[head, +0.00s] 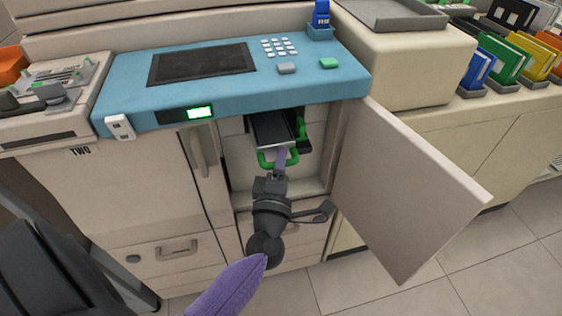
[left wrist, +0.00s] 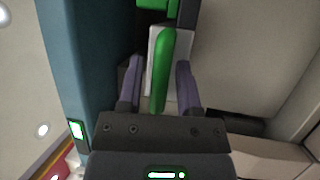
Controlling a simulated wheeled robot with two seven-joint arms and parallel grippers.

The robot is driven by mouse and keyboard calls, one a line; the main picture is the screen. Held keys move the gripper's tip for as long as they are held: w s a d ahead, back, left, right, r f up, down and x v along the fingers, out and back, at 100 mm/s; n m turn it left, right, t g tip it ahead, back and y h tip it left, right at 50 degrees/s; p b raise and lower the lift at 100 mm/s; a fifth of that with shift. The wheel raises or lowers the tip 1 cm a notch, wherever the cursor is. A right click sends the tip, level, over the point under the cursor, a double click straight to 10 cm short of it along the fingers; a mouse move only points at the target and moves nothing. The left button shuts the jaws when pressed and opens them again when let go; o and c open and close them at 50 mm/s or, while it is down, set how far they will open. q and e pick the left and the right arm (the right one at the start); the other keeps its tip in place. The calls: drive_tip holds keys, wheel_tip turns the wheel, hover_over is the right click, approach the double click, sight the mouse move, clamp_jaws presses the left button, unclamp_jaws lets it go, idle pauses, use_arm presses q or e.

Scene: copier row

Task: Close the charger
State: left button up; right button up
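Inside the open bay of the copier, a dark box-shaped unit with a pale front edge (head: 272,130) sticks out; it looks like the charger. A green loop handle (head: 265,160) hangs at its front. My left gripper (head: 280,160) is at this handle, its arm coming up from below. In the left wrist view, the green handle (left wrist: 162,75) stands between the two purple fingers of my left gripper (left wrist: 158,82). The fingers are apart, with a visible gap on the left side; contact on the right is unclear. My right gripper is not in view.
The bay's door (head: 410,195) stands wide open to the right. A second green part (head: 302,130) sits inside the bay, right of the unit. The blue control panel (head: 345,75) overhangs the bay. A closed door handle (head: 197,152) is left of it.

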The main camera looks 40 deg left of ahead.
use_arm(q)
clamp_jaws()
idle(1.2)
